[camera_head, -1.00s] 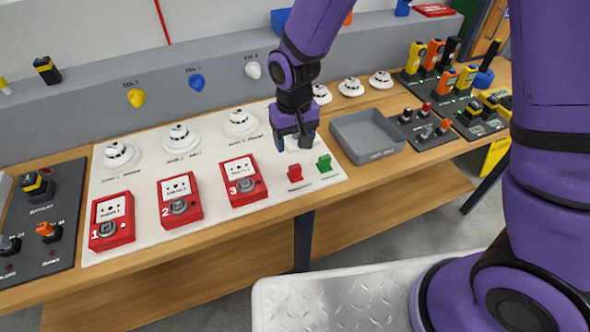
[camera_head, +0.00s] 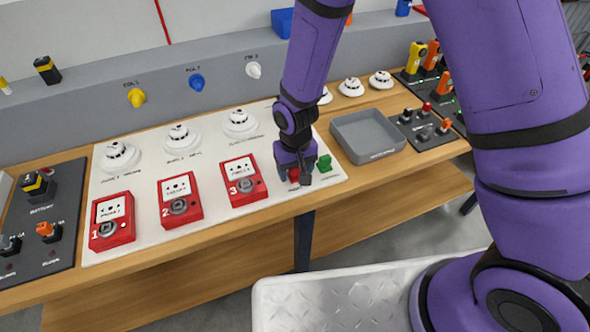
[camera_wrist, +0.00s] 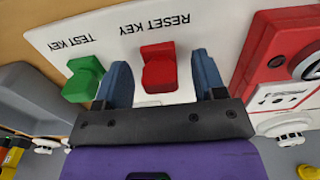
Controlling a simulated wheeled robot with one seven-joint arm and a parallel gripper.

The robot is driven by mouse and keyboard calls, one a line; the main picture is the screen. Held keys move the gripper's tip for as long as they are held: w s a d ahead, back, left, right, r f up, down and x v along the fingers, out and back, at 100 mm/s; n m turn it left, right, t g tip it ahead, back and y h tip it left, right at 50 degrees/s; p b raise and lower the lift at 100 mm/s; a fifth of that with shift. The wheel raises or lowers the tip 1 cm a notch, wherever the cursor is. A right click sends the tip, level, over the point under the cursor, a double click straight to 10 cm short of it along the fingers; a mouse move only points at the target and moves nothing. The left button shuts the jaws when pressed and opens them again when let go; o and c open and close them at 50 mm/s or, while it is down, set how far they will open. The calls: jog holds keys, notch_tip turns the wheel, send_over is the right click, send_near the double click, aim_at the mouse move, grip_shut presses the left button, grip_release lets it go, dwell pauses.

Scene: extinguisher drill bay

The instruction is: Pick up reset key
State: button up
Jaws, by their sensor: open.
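The reset key is a small red block (camera_wrist: 160,70) on the white panel, under the label "RESET KEY" in the wrist view. In the head view the red key (camera_head: 293,175) shows only partly behind my gripper (camera_head: 294,174). In the wrist view my gripper (camera_wrist: 163,78) is open, with one blue finger on each side of the red key. I cannot tell whether the fingers touch it. The green test key (camera_wrist: 83,80) stands just beside the left finger in the wrist view, and it also shows in the head view (camera_head: 324,163).
Three red call points stand left of the keys; number 3 (camera_head: 243,181) is nearest. An empty grey tray (camera_head: 368,155) sits to the right. Several white detectors stand behind on the panel (camera_head: 135,240). A dark socket board (camera_head: 428,143) lies beyond the tray.

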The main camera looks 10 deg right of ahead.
jog(key=c, duration=1)
jog(key=shift+r, duration=0.15)
